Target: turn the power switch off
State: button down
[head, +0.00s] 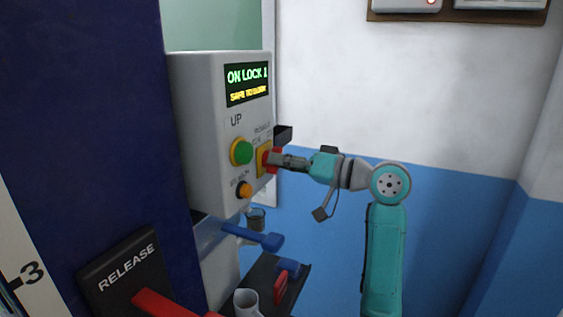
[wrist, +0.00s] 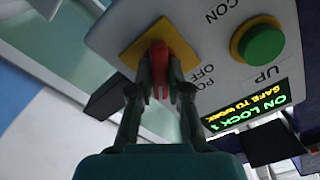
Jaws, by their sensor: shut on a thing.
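The power switch is a red knob (head: 266,158) on a yellow plate (head: 262,170), low on the right of a white control box (head: 203,110). In the wrist view the red knob (wrist: 172,62) stands out from its yellow plate (wrist: 137,50). My gripper (head: 277,160) reaches in from the right. In the wrist view my gripper (wrist: 161,85) has its two fingers closed on both sides of the knob. The fingers hide part of the knob and of the lettering, where "OFF" is readable. The display (head: 247,84) is lit and reads "ON LOCK 1" above a yellow line.
A green UP button (head: 241,152) and an orange button (head: 243,189) are left of the switch. Below are a blue lever (head: 257,237), a white mug (head: 247,302) and a red lever (head: 165,304). A dark block (head: 283,134) juts out just above my gripper.

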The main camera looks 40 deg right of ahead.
jog(key=shift+n, duration=7.7)
jog(key=c, duration=1.1)
grip_release()
